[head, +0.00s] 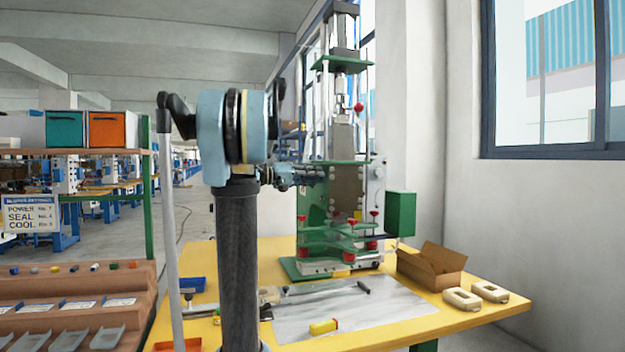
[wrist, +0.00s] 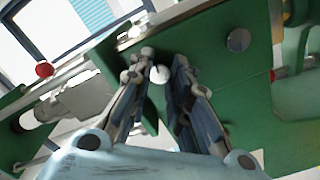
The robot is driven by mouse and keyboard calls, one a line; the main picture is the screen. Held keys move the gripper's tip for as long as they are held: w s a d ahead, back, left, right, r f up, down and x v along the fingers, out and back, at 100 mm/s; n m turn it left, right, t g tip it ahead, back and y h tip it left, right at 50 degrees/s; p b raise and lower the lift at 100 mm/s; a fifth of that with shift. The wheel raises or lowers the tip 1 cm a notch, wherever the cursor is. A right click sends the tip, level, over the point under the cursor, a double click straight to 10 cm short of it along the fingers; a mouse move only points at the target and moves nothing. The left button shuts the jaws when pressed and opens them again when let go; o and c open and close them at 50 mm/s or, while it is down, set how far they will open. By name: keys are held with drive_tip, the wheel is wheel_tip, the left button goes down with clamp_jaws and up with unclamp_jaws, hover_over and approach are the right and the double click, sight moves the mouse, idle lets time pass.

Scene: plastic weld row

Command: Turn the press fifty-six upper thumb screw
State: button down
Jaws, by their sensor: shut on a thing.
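The press (head: 345,140) stands on the yellow table, with green plates, a grey column and red knobs. My arm reaches to its upper part, and my gripper (head: 322,173) is at the press's left side, just below a green plate. In the wrist view my gripper (wrist: 164,62) has its two fingers close around a small pale round screw head, the upper thumb screw (wrist: 160,74), in front of the press's green side. My gripper is shut on it. In the head view the screw is too small or hidden to make out.
The yellow table (head: 425,322) holds a grey mat (head: 300,325), an open cardboard box (head: 432,263), two beige parts (head: 462,299) and a yellow-handled tool (head: 323,327). A green box (head: 400,213) sits at the press's right. A stepped brown rack (head: 70,300) stands left.

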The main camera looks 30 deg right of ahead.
drive_tip(key=shift+s+f+n, duration=0.1)
drive_tip(key=shift+f+n, duration=0.15)
drive_tip(key=shift+n, duration=0.35)
drive_tip(key=c, duration=1.5)
unclamp_jaws()
drive_tip(key=shift+a+g, duration=0.3)
drive_tip(key=shift+a, duration=0.25)
drive_tip(key=shift+o, duration=0.3)
drive_tip(key=v, duration=0.9)
drive_tip(key=shift+w+a+r+n+t, duration=0.2)
drive_tip(key=shift+w+a+n+t, duration=0.1)
drive_tip(key=shift+a+t, duration=0.1)
drive_tip(key=shift+a, duration=0.55)
